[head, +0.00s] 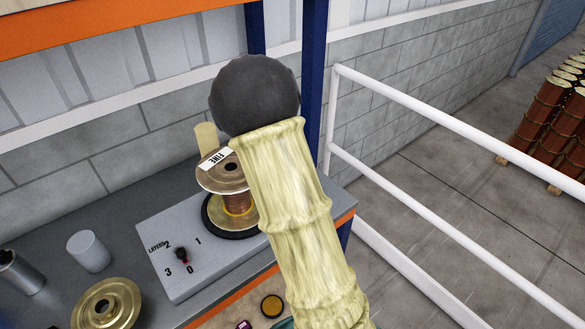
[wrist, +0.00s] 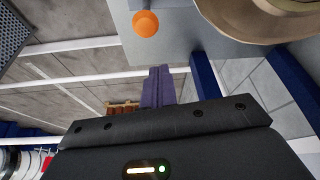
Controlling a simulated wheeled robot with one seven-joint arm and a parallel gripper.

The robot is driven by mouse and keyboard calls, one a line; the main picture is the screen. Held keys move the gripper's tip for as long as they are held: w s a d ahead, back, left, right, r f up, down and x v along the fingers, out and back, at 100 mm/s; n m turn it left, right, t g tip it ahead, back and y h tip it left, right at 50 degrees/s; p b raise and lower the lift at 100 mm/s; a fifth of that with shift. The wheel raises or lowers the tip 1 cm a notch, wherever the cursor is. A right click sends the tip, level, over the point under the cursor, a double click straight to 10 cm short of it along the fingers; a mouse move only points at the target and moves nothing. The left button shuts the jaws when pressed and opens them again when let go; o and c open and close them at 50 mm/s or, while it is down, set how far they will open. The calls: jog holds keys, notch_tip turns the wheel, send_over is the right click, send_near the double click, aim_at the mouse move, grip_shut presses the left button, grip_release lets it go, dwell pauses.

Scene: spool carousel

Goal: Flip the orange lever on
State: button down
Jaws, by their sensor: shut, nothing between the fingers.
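In the wrist view an orange round piece (wrist: 145,23) sits on a grey surface near the top edge. It may be the end of the orange lever, but its setting cannot be told. My gripper (wrist: 158,72) is shut and empty, its fingers below and right of the orange piece and apart from it in the picture. In the head view my arm covers the middle, and neither the gripper nor an orange lever can be made out. The grey box (head: 212,262) there has a small dark selector knob (head: 182,255) marked 0 to 3.
A copper spool (head: 238,205) labelled FINE stands on the box. A brass disc (head: 106,305) and a grey cylinder (head: 88,251) are on the bench at left. An amber disc (head: 271,306) lies lower down. White railings (head: 430,112) run along the right.

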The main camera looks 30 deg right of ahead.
jog(key=s+a+r+b, duration=0.1)
jog(key=a+r, duration=0.3)
jog(key=r, duration=0.1)
jog(key=shift+s+a+r, duration=0.2)
jog(key=shift+s+a, duration=0.05)
jog(key=shift+a, duration=0.05)
jog(key=s+a+f+n+y, duration=0.1)
jog(key=s+a+f+n, duration=0.1)
jog(key=s, duration=0.4)
jog(key=s+a+f+n+y, duration=0.1)
jog(key=s+a+f+n, duration=0.1)
jog(key=s+a+n, duration=0.2)
jog(key=s+a+f+n+t+y, duration=0.1)
jog(key=s+a+f+n+y, duration=0.1)
jog(key=s+a+n, duration=0.2)
jog(key=s+n, duration=0.3)
jog(key=s, duration=0.2)
jog(key=shift+f, duration=0.2)
jog(key=shift+w, duration=0.2)
jog(key=shift+s+d, duration=0.15)
jog(key=shift+d, duration=0.05)
